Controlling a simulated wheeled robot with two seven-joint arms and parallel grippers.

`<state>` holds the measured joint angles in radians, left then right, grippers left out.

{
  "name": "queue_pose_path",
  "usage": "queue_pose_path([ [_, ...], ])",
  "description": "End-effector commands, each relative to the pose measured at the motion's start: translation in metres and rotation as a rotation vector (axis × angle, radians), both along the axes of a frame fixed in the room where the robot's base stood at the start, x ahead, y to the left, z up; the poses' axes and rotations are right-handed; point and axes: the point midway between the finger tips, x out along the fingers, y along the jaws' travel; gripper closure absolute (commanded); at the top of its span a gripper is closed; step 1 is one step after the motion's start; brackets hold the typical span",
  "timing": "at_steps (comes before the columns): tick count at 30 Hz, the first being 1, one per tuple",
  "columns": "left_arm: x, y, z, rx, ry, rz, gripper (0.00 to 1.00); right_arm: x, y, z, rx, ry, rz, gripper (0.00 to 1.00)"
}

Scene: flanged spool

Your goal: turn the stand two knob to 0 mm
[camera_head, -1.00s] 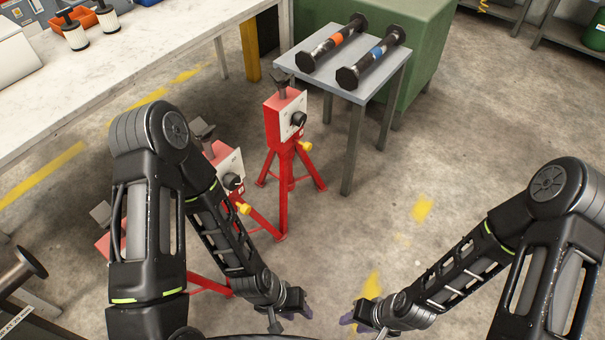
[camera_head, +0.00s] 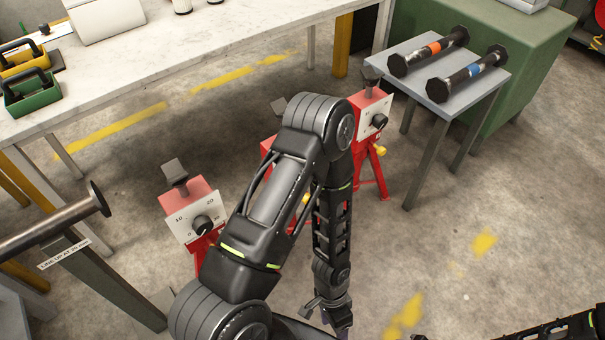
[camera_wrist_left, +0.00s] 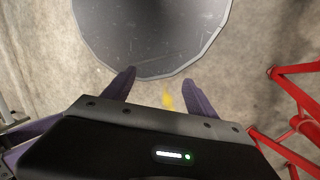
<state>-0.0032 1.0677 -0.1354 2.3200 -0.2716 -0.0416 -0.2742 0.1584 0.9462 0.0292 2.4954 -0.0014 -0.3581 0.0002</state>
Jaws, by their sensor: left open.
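Three red stands with white dial plates and black knobs stand in a row on the floor. The left stand (camera_head: 189,198) shows its knob (camera_head: 202,225) and dial numbers in the head view. The middle stand (camera_head: 267,148) is mostly hidden behind my left arm, and its knob and dial cannot be seen. The right stand (camera_head: 371,107) shows its knob (camera_head: 379,121). I cannot read which stand is number two. My left gripper (camera_head: 338,322) is low in front of the stands, open and empty in the left wrist view (camera_wrist_left: 162,92), touching no knob.
A grey table (camera_head: 414,47) at the back right holds two flanged spools with orange and blue bands. A long workbench (camera_head: 130,74) runs behind the stands. A spool on a post (camera_head: 99,270) is at the left.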

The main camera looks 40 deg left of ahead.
Motion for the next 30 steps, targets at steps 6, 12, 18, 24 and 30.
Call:
queue_pose_path([
  [6,0.042,0.174,-0.078,0.314,0.278,-1.201,0.29,0.000,-0.001,-0.064,-0.001,0.000,0.001,0.47],
  [12,0.205,0.273,0.008,0.772,0.812,-1.919,0.29,0.000,-0.001,-0.094,-0.001,-0.001,0.002,0.47],
  [18,0.290,0.261,0.084,1.039,1.151,-2.071,0.29,0.000,-0.001,-0.104,-0.001,-0.002,0.002,0.47],
  [24,0.299,0.257,0.096,1.071,1.201,-2.079,0.29,0.000,-0.001,-0.103,-0.001,-0.002,0.002,0.47],
  [30,0.298,0.258,0.095,1.068,1.197,-2.078,0.29,0.000,-0.001,-0.103,-0.001,-0.002,0.002,0.47],
])
